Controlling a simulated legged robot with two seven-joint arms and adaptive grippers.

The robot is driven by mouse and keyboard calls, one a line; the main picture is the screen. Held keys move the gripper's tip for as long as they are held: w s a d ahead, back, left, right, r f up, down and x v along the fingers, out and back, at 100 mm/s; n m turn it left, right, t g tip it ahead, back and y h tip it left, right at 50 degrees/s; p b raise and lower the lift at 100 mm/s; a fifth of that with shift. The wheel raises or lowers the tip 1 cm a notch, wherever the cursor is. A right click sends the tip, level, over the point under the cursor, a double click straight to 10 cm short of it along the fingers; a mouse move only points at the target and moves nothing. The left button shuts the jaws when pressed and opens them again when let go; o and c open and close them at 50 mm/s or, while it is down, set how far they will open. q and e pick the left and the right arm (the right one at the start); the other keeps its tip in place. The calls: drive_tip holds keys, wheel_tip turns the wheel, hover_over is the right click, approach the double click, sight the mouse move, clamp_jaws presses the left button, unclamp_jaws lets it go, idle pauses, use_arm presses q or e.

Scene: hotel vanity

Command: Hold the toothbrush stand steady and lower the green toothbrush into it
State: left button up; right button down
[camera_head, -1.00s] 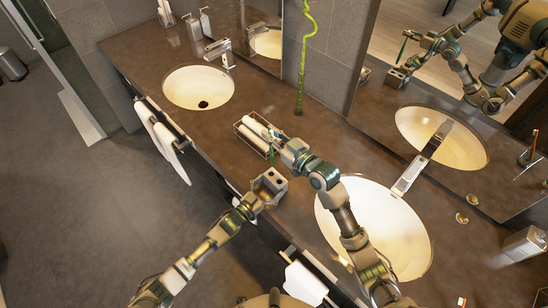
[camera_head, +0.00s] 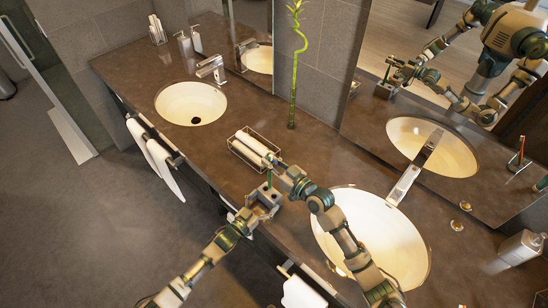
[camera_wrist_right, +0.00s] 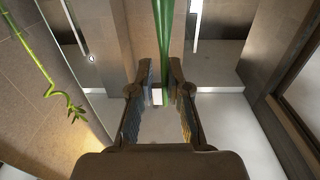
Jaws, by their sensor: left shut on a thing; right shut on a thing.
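The toothbrush stand (camera_head: 270,193) is a small grey block on the counter near its front edge, in the head view. My left gripper (camera_head: 260,207) is shut on it from the front-left side. The green toothbrush (camera_head: 269,179) is upright, directly above the stand, with its lower end at the stand's top. I cannot tell whether that end is inside a hole. My right gripper (camera_head: 272,164) is shut on the toothbrush above the stand. In the right wrist view the green toothbrush (camera_wrist_right: 165,40) runs up from between the fingers of my right gripper (camera_wrist_right: 160,84).
A wire basket with rolled white towels (camera_head: 246,150) stands just behind the stand. A white sink (camera_head: 385,235) lies to the right, another (camera_head: 190,103) at the far left. A bamboo stem (camera_head: 293,90) stands by the wall. Counter between the basket and left sink is clear.

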wheel_tip(320, 180, down, 2)
drive_tip(key=shift+a+f, duration=0.1)
drive_tip(key=shift+d+f, duration=0.3)
drive_tip(key=shift+f, duration=0.2)
drive_tip(key=shift+d+f, duration=0.25)
drive_tip(key=shift+f, duration=0.2)
drive_tip(key=c, duration=1.3)
unclamp_jaws()
drive_tip(key=shift+w+a, duration=0.1)
drive_tip(key=shift+o, duration=0.3)
drive_tip(key=shift+r, duration=0.15)
drive_tip(key=shift+r, duration=0.1)
drive_tip(key=v, duration=1.2)
